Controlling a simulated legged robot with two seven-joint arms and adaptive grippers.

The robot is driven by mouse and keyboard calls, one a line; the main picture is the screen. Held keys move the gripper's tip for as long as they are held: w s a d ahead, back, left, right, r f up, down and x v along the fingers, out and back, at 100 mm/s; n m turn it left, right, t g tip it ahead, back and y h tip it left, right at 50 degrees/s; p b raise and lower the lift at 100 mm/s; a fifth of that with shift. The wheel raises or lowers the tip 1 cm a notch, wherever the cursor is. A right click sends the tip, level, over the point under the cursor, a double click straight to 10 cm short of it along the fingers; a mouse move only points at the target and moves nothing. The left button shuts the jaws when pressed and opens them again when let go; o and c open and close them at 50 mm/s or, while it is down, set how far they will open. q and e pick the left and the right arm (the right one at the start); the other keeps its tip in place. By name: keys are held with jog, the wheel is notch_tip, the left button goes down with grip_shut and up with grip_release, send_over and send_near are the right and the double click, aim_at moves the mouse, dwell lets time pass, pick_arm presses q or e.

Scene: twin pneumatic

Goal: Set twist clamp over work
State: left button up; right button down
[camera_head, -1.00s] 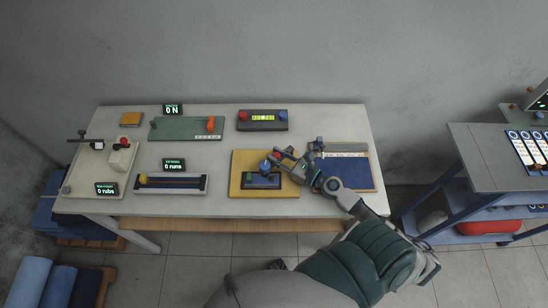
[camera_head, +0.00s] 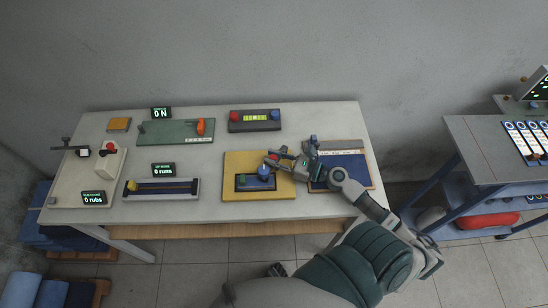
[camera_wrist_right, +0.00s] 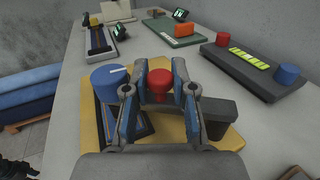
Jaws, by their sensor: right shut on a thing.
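A yellow board (camera_head: 231,165) lies on the table and carries a dark blue base (camera_head: 250,186). A blue round knob (camera_head: 263,171) stands there; in the right wrist view the blue knob (camera_wrist_right: 110,80) is a thick cylinder with a white line on top. My right gripper (camera_head: 277,160) is over the board's back right part. It is shut on a red knob (camera_wrist_right: 160,78), which shows between its fingertips. A dark grey bar (camera_wrist_right: 216,108) is to the right of the fingers, above the board; the fingers partly hide how it joins the knob. My left gripper is not in view.
A grey unit (camera_head: 241,126) with red and blue buttons is behind the board. A green board (camera_head: 178,135) and a slide fixture (camera_head: 162,188) are to the left. A dark blue panel (camera_head: 350,165) lies under my right forearm. A cart (camera_head: 477,155) stands at the right.

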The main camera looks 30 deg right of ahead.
jog(key=c, duration=1.2)
grip_release()
jog(key=shift+f, duration=0.1)
jog(key=v, duration=1.2)
jog(key=shift+d, duration=0.1)
jog(key=shift+s, duration=0.1)
